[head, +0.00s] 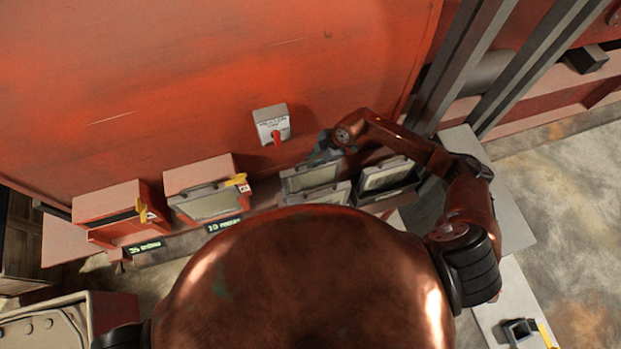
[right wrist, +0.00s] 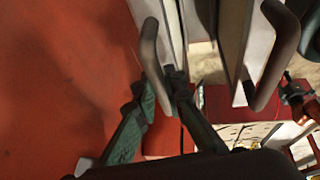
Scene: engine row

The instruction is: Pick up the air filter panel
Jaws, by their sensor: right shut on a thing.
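My right gripper (head: 323,150) reaches in from the right to a grey-framed air filter panel (head: 308,179) standing in the rack below the red wall. In the right wrist view my right gripper (right wrist: 158,86) is shut on the panel's dark bar handle (right wrist: 149,48), with one finger on each side. The panel's pale edge (right wrist: 168,25) shows beside the handle. Another framed panel (head: 388,178) stands just to the right, and part of one (head: 333,194) shows in front. My left gripper is not in view.
Two red housings sit left along the ledge, one open (head: 112,212), one holding a framed panel (head: 207,205); both have yellow latches. A white switch box (head: 271,123) with a red handle is on the red wall. Grey posts (head: 470,60) rise at the right.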

